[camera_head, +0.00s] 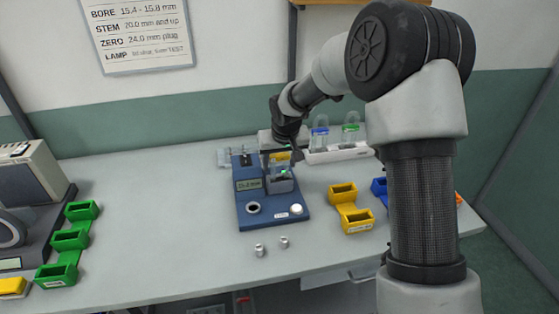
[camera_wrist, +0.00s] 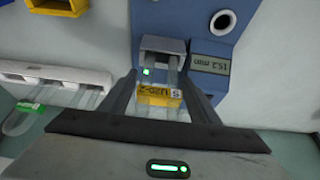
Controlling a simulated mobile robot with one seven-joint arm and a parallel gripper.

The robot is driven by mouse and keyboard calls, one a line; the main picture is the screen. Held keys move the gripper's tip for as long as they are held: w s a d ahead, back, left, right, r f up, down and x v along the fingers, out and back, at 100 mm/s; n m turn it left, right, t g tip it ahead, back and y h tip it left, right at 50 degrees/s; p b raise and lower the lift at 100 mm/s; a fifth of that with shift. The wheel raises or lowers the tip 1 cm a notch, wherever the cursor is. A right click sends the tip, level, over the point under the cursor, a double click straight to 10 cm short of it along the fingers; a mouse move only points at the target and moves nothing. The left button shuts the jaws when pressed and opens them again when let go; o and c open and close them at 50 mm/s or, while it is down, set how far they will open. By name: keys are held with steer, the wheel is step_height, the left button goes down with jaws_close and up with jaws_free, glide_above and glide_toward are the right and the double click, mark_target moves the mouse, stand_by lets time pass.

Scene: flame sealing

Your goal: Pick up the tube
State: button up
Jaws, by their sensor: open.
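A clear tube with a yellow label (camera_wrist: 160,96) sits at the grey holder (camera_wrist: 163,45) of the blue gauge; its label also shows in the head view (camera_head: 282,156). My gripper (camera_wrist: 158,82) is open, with one finger on each side of the tube. I cannot tell whether either finger touches it. In the head view my gripper (camera_head: 277,160) is low over the back of the blue gauge (camera_head: 245,207) and hides part of the tube. A green light is lit at the holder. The gauge display (camera_wrist: 209,66) reads 15.2 mm.
A white rack (camera_head: 338,154) with blue- and green-marked clear tubes stands at the back right. Yellow bins (camera_head: 356,219) are right of the gauge. Two small metal plugs (camera_head: 260,250) lie in front. Green bins (camera_head: 70,240) and a machine (camera_head: 30,190) are at left. The table between is clear.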

steer(key=shift+x, duration=1.1)
